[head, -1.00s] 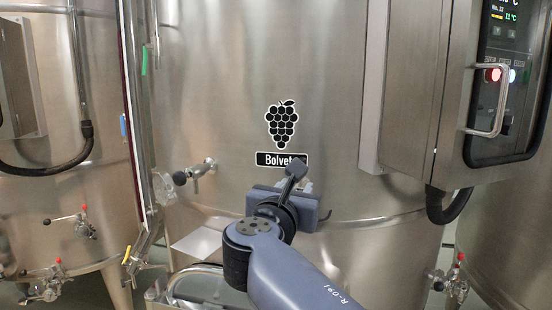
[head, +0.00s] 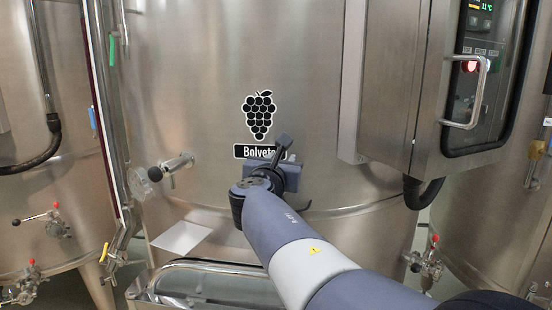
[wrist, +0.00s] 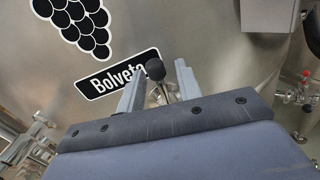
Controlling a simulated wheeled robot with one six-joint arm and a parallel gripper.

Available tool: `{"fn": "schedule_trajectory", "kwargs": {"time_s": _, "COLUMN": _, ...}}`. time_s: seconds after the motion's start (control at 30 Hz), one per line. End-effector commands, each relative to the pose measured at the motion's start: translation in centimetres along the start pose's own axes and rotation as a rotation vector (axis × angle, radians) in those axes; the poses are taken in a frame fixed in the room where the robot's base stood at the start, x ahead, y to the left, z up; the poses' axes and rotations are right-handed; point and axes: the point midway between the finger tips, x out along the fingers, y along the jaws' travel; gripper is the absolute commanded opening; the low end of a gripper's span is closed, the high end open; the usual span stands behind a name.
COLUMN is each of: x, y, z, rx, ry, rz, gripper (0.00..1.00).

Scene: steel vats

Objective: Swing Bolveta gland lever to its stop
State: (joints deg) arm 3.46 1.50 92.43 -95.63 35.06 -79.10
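The Bolveta vat (head: 215,60) carries a grape emblem and a "Bolveta" label (head: 250,151), partly covered by my arm in the head view. My gripper (wrist: 160,78) is in front of the vat, below and right of the label. In the wrist view its two fingers stand apart. A lever with a black round knob (wrist: 155,69) and thin metal stem shows between them, with gaps on both sides in the picture. I cannot tell whether either finger touches it. The lever's base is hidden behind my gripper, and the head view does not clearly show the lever.
A control cabinet (head: 400,90) with a handle hangs at right. A bent steel rail (head: 215,267) runs below my arm. A red-tipped valve (head: 428,262) sits low right.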

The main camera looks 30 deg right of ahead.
Motion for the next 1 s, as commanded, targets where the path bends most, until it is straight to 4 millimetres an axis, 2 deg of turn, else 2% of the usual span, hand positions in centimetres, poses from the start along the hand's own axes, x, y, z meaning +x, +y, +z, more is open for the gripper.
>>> {"fn": "schedule_trajectory", "kwargs": {"time_s": 0.33, "x": 0.36, "y": -0.01, "z": -0.02, "rx": 0.000, "ry": 0.000, "rz": 0.000, "gripper": 0.33}}
{"fn": "schedule_trajectory", "kwargs": {"time_s": 0.73, "x": 0.33, "y": -0.01, "z": -0.02, "rx": 0.000, "ry": 0.000, "rz": 0.000, "gripper": 0.00}}
{"fn": "schedule_trajectory", "kwargs": {"time_s": 1.0, "x": 0.33, "y": -0.01, "z": -0.02, "rx": 0.000, "ry": 0.000, "rz": 0.000, "gripper": 0.00}}
